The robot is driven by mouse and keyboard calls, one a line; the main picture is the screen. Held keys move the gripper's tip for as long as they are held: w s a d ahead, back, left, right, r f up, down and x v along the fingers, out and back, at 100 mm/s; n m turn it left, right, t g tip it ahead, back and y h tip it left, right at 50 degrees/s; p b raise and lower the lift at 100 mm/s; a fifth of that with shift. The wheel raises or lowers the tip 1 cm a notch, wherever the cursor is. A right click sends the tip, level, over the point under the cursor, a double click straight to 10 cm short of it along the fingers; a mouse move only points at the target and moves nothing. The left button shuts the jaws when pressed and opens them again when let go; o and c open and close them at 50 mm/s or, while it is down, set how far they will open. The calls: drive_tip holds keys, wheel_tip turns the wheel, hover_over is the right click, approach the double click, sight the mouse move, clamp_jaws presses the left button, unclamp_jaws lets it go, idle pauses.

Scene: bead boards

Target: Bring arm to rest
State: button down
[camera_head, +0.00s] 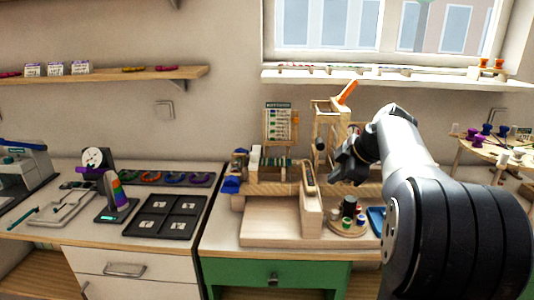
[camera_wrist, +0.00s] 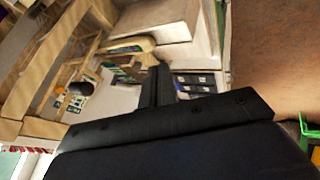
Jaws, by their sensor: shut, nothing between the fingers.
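My arm (camera_head: 408,158) reaches in from the right in the head view, raised above the bench. My gripper (camera_head: 343,167) is at its end, in front of the wooden rack and above the bench's right part. In the wrist view my gripper (camera_wrist: 158,72) shows as dark fingers close together, with nothing seen between them. My arm hides part of the bench and wall behind it.
A wooden stand (camera_head: 310,210) and a round holder (camera_head: 347,226) with small spools stand below my gripper. A black four-square tray (camera_head: 166,215) lies to the left. A wooden frame (camera_head: 330,125) rises behind. The light wooden board (camera_head: 268,222) is clear.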

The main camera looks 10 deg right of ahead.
drive_tip(key=x, duration=0.8)
drive_tip(key=shift+w, duration=0.15)
drive_tip(key=shift+r, duration=0.1)
